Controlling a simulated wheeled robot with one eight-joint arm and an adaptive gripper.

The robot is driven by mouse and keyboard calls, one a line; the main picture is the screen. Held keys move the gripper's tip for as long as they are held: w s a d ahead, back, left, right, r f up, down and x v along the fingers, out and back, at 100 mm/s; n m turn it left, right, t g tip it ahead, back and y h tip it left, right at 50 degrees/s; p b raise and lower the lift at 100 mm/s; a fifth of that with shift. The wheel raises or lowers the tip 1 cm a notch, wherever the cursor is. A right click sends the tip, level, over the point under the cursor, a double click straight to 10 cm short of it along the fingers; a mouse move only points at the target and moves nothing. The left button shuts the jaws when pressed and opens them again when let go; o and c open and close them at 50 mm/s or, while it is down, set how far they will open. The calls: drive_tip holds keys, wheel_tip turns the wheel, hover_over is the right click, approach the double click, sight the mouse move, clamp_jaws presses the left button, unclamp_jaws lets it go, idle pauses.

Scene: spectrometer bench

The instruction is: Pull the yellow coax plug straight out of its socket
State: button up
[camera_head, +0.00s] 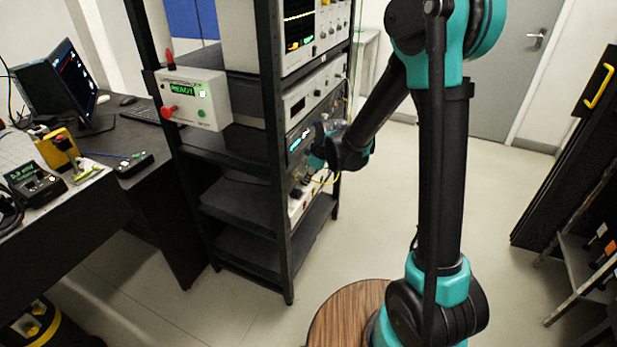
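My arm reaches from the right to the front of the black equipment rack (283,225). My gripper (320,146) is at the rack's middle units, small and partly hidden by my own wrist. I cannot tell whether its fingers are open or shut. A thin yellow cable (324,180) hangs in front of the lower units, just below my gripper. The yellow coax plug and its socket cannot be made out at this size. I cannot tell whether my gripper touches the plug.
A control box (193,98) with a green display and a red button is mounted on the rack's left side. A desk with a monitor (72,84) stands left. Dark panels (575,150) lean at the right. The floor (400,180) between rack and door is clear.

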drive_tip(key=shift+x, duration=1.55)
clamp_jaws()
